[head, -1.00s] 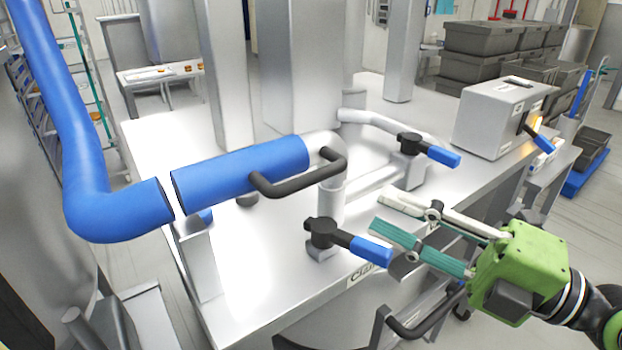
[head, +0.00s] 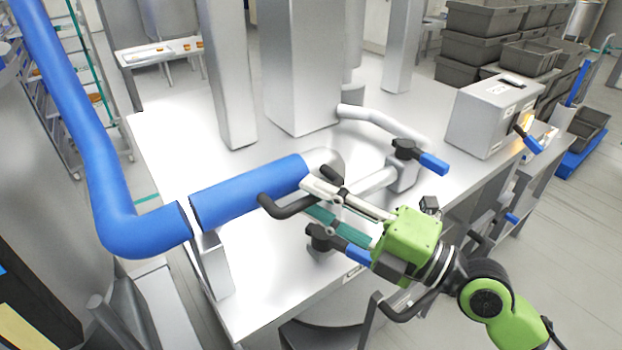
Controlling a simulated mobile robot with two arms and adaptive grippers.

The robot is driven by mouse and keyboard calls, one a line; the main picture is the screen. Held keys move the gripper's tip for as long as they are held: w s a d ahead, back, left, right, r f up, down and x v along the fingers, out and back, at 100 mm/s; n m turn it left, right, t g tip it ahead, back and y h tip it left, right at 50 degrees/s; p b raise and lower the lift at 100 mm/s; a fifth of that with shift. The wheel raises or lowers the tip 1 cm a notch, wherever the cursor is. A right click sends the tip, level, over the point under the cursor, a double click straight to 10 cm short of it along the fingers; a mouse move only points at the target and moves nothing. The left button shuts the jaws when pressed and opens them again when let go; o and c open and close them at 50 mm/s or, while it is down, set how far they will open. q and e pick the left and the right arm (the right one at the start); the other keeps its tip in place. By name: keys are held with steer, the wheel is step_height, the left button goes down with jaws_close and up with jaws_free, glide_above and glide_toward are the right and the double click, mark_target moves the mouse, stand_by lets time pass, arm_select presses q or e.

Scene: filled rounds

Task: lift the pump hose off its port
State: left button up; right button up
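A blue hose (head: 105,185) comes down from the upper left and bends right. Its end faces a straight blue section (head: 250,188), with a narrow dark gap between them. The straight section carries a black bar handle (head: 288,210) and meets a pale metal elbow at its right end. I cannot tell which joint is the port. My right gripper (head: 309,197) is at the handle's right part, one finger pale and one teal. The fingers look apart, with the handle between or just behind them; contact is unclear. The fingers hide part of the handle. My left gripper is out of view.
A blue-levered valve (head: 325,240) lies just below the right gripper, and another (head: 408,150) stands farther back. Metal columns (head: 228,80) rise from the steel table (head: 160,140). A grey box (head: 488,115) stands at the right. The table's back left is clear.

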steer(key=shift+w+a, duration=0.3)
steer(key=shift+a, duration=0.3)
jaws_close()
